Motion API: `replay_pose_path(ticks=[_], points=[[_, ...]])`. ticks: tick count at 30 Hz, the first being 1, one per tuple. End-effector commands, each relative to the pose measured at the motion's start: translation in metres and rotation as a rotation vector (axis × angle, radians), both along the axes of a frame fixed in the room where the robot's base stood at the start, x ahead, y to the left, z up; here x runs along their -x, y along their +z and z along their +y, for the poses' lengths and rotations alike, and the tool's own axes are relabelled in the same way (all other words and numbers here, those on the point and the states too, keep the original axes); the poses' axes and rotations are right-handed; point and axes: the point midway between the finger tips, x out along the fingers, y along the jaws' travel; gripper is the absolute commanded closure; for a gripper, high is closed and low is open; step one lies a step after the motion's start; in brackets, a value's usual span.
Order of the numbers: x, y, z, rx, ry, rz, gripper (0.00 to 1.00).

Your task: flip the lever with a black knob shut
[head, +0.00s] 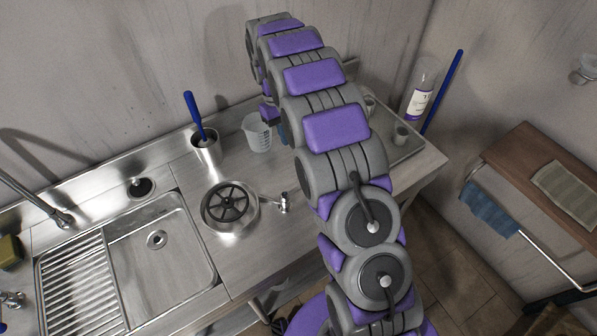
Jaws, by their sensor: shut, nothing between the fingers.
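A round steel drum (231,207) with a dark spoked inside stands on the steel counter, right of the sink. A short metal lever fitting (281,204) sticks out from its right side, with a small dark knob (284,195) at its upper end. The fitting is too small to tell how far the lever is turned. My arm rises from the lower right and bends over at the top. My arm hides the rest.
A measuring jug (257,133) and a steel pot (206,148) with a blue-handled tool stand behind the drum. The sink (185,250) lies left. A tray (405,145) with cups is at right, near a bottle (419,100). Counter before the drum is clear.

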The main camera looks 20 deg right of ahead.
Motion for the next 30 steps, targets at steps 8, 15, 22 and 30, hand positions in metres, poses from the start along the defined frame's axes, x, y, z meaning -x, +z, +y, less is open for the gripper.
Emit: replay_pose_path(ticks=[8,15,22,30], points=[[0.002,-0.008,-0.001,0.000,0.000,0.002,1.00],[0.014,-0.047,-0.005,0.000,0.000,0.004,1.00],[0.027,-0.090,-0.009,0.001,0.000,0.005,1.00],[0.052,-0.101,-0.017,0.001,-0.001,0.002,1.00]])
